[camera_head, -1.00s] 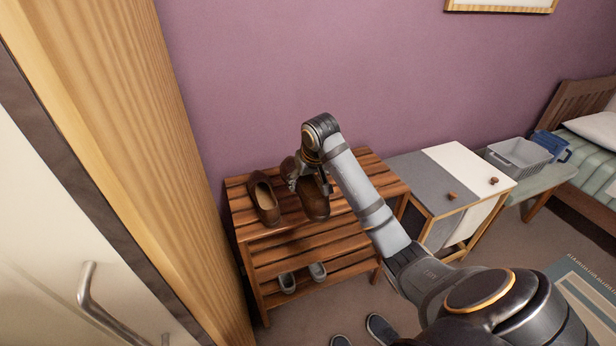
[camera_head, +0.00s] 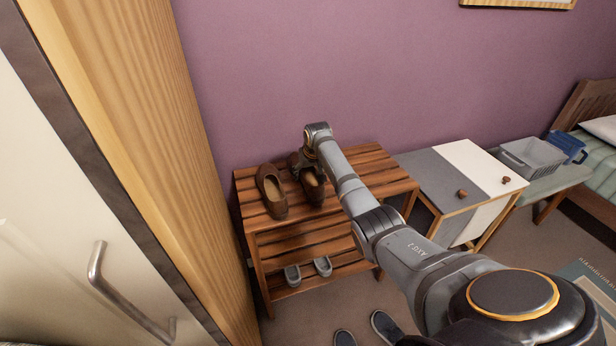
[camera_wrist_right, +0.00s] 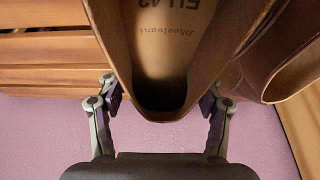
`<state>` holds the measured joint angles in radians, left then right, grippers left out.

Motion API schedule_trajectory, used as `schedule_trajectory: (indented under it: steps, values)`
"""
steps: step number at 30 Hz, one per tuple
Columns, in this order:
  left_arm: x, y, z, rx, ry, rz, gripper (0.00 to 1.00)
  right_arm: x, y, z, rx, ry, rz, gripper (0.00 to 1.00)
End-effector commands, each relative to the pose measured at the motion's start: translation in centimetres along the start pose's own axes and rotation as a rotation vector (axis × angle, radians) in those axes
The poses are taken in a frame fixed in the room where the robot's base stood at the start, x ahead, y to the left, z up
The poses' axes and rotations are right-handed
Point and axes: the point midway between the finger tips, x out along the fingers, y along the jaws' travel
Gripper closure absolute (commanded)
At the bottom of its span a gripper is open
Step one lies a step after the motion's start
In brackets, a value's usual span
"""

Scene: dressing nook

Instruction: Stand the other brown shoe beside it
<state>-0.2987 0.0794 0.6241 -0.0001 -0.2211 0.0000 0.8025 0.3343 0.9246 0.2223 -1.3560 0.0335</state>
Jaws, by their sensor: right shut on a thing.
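One brown shoe (camera_head: 271,191) stands on the top of the slatted wooden rack (camera_head: 350,167), near its left end. The other brown shoe (camera_head: 312,186) is just to its right, at the top of the rack. My right gripper (camera_head: 305,168) is shut on the heel end of this other shoe. In the right wrist view the gripper's fingers (camera_wrist_right: 164,104) sit on either side of the heel, and the shoe's insole (camera_wrist_right: 175,40) shows between them. The first shoe (camera_wrist_right: 285,65) shows close beside it there. Whether the held shoe's sole touches the slats is hidden. My left gripper is not in view.
Grey shoes (camera_head: 323,266) stand on the lower shelf, and dark shoes (camera_head: 385,326) lie on the floor in front. A tall wooden cabinet (camera_head: 165,150) rises close on the left. A grey and white cabinet (camera_head: 440,178) with small knobs stands right of the rack.

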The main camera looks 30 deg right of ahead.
Motion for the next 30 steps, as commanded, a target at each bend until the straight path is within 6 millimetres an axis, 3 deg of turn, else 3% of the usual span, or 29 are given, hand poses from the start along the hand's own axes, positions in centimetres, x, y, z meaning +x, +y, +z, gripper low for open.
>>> schedule_trajectory:
  steps: [4,15,16,18,21,30]
  values:
    - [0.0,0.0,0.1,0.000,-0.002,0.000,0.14,1.6,0.0,0.8,-0.001,-0.001,0.000,0.78]
    - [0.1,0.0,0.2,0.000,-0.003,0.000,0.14,2.1,0.0,1.0,0.000,-0.002,0.000,0.78]
    - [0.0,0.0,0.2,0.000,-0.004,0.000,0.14,2.1,0.0,1.0,0.000,-0.003,0.000,0.31]
    - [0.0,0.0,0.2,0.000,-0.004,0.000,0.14,2.1,0.0,1.0,0.000,-0.003,0.000,0.21]
    - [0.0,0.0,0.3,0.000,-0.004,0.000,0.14,2.1,0.0,1.0,0.000,-0.003,0.000,0.10]
    - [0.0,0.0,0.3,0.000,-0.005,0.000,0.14,2.0,0.0,1.0,0.000,-0.003,0.000,0.10]
